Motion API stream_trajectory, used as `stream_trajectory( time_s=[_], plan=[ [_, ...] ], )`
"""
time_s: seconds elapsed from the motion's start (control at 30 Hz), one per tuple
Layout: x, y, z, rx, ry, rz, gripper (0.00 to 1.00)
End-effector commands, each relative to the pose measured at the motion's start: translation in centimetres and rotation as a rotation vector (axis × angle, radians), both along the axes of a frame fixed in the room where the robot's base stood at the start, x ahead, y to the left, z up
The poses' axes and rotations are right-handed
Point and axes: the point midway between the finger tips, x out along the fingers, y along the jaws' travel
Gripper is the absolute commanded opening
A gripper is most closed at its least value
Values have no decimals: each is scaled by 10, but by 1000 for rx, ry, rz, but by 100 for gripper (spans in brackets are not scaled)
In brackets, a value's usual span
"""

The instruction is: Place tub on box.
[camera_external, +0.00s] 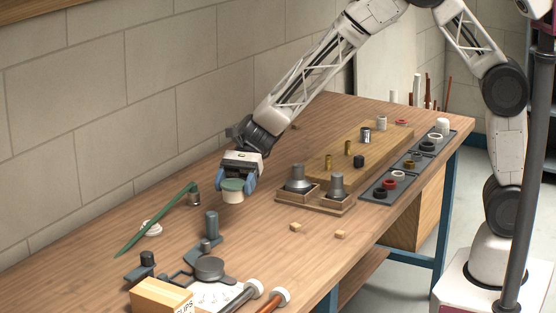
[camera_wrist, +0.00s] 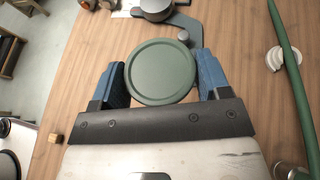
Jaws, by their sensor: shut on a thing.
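The tub (camera_external: 233,196) is small and cream with a green lid. It is upright between the blue fingers of my gripper (camera_external: 236,184), which is shut on it. In the wrist view the round green lid (camera_wrist: 161,72) fills the gap between the two fingers (camera_wrist: 160,68). I cannot tell whether the tub touches the table or is just above it.
Grey metal fittings (camera_external: 209,268) and pipes (camera_external: 270,298) lie near the box. A green rod (camera_external: 155,220) rests on a white roll and a small cylinder at the left. A wooden tray with metal cones (camera_external: 337,186) stands right of the tub. Bare wood surrounds the tub.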

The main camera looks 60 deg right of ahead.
Motion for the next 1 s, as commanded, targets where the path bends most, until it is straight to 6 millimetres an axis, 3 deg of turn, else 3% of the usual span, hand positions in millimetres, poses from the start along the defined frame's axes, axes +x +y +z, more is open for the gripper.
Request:
stream_trajectory(
  time_s=[0.1,0.57,1.0],
  plan=[
    [-12,31,2,-1,-2,19,44],
    [-64,135,9,-1,-3,73,44],
    [-129,227,15,1,1,124,44]
  ],
)
